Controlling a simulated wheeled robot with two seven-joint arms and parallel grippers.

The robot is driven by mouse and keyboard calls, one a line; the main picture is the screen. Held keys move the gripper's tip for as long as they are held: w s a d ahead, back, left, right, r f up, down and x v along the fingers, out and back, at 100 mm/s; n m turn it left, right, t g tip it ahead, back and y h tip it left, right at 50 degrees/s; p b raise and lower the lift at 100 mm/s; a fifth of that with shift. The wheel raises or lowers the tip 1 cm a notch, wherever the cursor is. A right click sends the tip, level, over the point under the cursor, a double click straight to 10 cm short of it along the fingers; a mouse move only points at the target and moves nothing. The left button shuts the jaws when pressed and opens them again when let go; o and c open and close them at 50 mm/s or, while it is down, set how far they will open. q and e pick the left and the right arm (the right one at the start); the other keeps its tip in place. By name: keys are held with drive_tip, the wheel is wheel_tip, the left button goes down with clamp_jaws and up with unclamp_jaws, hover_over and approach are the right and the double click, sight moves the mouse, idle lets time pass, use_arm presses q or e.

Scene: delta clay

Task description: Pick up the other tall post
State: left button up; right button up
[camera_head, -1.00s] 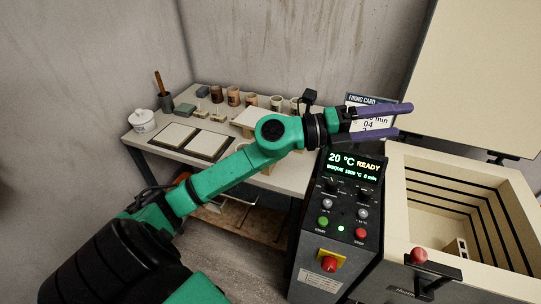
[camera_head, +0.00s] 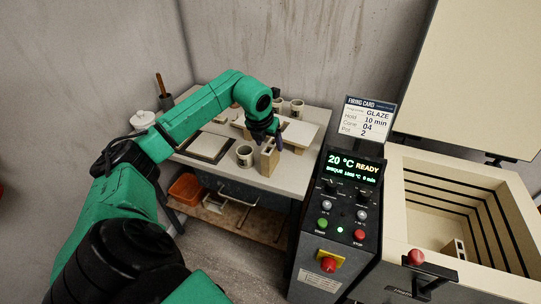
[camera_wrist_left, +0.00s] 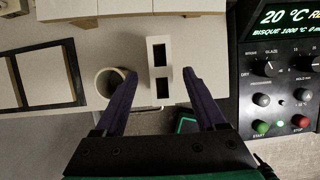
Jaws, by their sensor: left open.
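A tall beige post (camera_head: 268,163) with two square holes in its top stands near the front edge of the worktable. It also shows in the left wrist view (camera_wrist_left: 159,52), ahead of and between the two purple fingers. My left gripper (camera_head: 270,138) is open and empty, close to the post; it also shows in the left wrist view (camera_wrist_left: 160,78). I cannot tell whether the fingers reach down beside the post. Another holed post (camera_head: 456,249) is inside the open kiln. My right gripper is not in view.
A pale mug (camera_head: 245,156) stands just left of the post, near the left finger. Pale boards (camera_head: 298,134) lie behind it. The kiln control box (camera_head: 340,215) stands to the right, with a firing card (camera_head: 369,122) behind it. The open kiln (camera_head: 405,210) is farther right.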

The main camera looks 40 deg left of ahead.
sight(270, 147)
use_arm(q)
drive_tip(key=x, duration=0.4)
drive_tip(key=shift+d+p, duration=0.1)
drive_tip(key=shift+p, duration=0.2)
drive_tip(key=shift+r, duration=0.1)
clamp_jaws()
